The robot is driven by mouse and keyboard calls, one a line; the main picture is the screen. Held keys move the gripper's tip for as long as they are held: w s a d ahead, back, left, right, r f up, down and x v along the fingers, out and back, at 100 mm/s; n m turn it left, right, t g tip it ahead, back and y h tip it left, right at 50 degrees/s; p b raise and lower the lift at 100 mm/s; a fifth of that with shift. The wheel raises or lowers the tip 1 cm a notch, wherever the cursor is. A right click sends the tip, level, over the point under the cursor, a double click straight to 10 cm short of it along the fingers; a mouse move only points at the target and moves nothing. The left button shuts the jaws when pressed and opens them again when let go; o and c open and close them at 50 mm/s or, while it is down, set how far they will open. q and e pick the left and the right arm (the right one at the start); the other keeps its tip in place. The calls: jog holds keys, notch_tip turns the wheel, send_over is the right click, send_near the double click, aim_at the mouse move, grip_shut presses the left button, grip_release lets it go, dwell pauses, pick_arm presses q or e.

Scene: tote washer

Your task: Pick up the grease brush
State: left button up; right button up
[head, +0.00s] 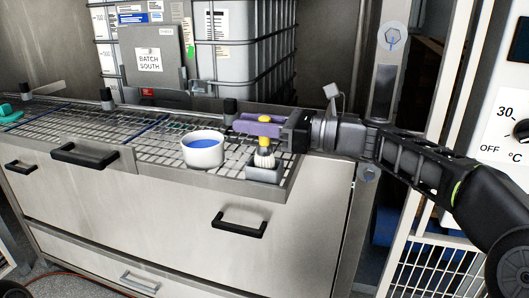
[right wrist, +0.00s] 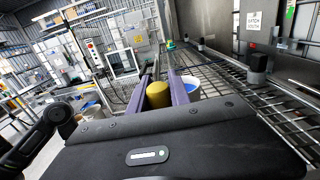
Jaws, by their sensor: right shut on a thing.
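The grease brush (head: 263,157) has a yellow handle and pale bristles pointing down. It stands upright at a small grey block-shaped holder (head: 262,174) on the front right corner of the wire rack. My right gripper (head: 259,126) reaches in from the right, its purple fingers shut around the upper handle. In the right wrist view the yellow handle end (right wrist: 158,95) sits between the two purple fingers (right wrist: 165,88). Whether the bristles touch the holder I cannot tell. My left gripper is not in view.
A white bowl with blue contents (head: 203,152) stands just left of the brush on the wire rack (head: 130,130). Black posts (head: 231,106) line the rack's back edge. A caged tank (head: 245,50) with a "Batch South" sign (head: 149,58) stands behind.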

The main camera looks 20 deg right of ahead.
grip_shut()
dwell(0.6)
jog(key=shift+r, duration=0.1)
dwell(0.3)
notch_tip(320, 180, up, 10)
jog(key=shift+p, duration=0.45)
dwell(1.8)
